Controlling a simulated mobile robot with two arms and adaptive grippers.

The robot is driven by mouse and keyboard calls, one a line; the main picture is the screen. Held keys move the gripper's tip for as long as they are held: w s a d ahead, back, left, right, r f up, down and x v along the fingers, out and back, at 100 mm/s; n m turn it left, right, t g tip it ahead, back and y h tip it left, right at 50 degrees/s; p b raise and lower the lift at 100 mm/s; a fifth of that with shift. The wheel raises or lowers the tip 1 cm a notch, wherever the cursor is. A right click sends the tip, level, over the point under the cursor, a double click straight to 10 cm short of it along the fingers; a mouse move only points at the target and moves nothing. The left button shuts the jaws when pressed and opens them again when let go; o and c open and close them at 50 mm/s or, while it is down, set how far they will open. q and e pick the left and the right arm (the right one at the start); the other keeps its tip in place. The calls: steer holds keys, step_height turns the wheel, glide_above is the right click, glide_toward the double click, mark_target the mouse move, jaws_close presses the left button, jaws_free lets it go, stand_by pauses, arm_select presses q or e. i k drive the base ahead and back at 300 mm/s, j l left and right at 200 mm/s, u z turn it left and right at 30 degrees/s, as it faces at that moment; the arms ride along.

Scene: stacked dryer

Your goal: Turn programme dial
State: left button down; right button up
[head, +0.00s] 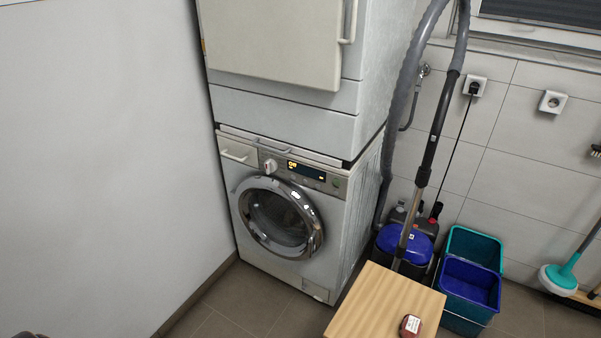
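The washing machine (314,233) stands on the floor under the dryer, against the wall at left. Its programme dial (270,166) is a small, light round knob with some red, on the front panel left of the lit display (307,171) and above the round door (277,219). The dial's exact pointer position is too small to read. The washer door looks closed. Neither of my grippers can be made out. Only a small dark shape shows at the bottom left edge, too cut off to identify.
The dryer (285,115) is stacked on top. A wooden surface (375,300) with a small dark red item (410,326) stands front right. A blue vacuum cleaner (403,246) and teal and blue buckets (470,283) stand behind it. Floor before the washer is clear.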

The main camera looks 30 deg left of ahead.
mark_target(270, 165)
steer(key=i+j, duration=0.1)
steer(key=j, duration=0.25)
steer(key=i+j+u, duration=0.1)
steer(key=j, duration=0.2)
steer(key=i+j, duration=0.1)
steer(key=j, duration=0.25)
steer(key=i+j, duration=0.15)
steer(key=j, duration=0.15)
steer(key=u, duration=0.05)
